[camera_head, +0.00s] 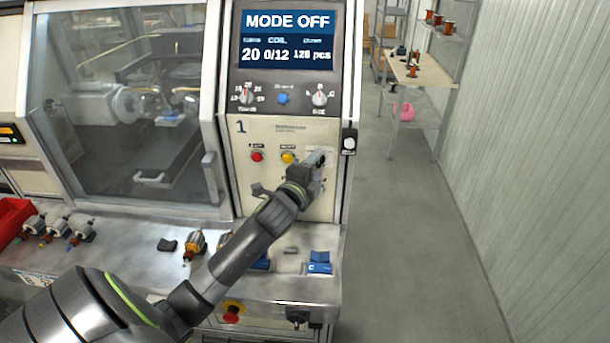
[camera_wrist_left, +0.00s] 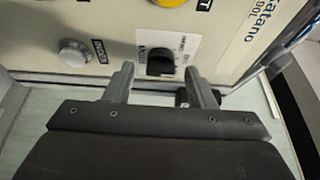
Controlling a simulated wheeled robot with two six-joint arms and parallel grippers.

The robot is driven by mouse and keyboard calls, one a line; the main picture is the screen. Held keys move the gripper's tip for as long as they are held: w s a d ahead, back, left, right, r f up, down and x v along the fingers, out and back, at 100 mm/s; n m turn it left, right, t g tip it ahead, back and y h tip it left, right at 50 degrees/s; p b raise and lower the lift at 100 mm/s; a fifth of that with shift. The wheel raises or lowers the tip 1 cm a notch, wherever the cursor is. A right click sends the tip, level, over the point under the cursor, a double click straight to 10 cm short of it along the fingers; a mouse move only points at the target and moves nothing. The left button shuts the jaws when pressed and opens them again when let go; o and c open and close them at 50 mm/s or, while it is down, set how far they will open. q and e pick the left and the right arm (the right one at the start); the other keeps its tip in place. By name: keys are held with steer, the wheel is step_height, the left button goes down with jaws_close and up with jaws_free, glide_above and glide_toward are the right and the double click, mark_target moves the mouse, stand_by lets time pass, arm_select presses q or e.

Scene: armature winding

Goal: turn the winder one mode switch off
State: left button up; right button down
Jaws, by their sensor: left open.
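The winder one (camera_head: 241,127) screen (camera_head: 288,40) reads "MODE OFF" in the head view. The mode switch (camera_wrist_left: 160,62) is a black knob on a small white label plate in the left wrist view; its exact angle is hard to tell. My left gripper (camera_head: 310,167) is at the lower right of the control panel and largely hides the switch in the head view. In the left wrist view my left gripper (camera_wrist_left: 162,85) is open, its fingers on either side of the knob and short of it in the picture. Contact cannot be told. My right gripper is not in view.
A red button (camera_head: 257,156) and a yellow button (camera_head: 288,157) sit left of the gripper. A grey round button (camera_wrist_left: 74,52) is near the left finger. Armatures (camera_head: 80,228) and a blue fixture (camera_head: 320,262) are on the ledge below. The aisle at right is clear.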

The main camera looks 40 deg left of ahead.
arm_select(q)
steer(key=s+d+b, duration=0.2)
steer(key=s+b, duration=0.3)
steer(key=s, duration=1.2)
steer(key=shift+d, duration=0.35)
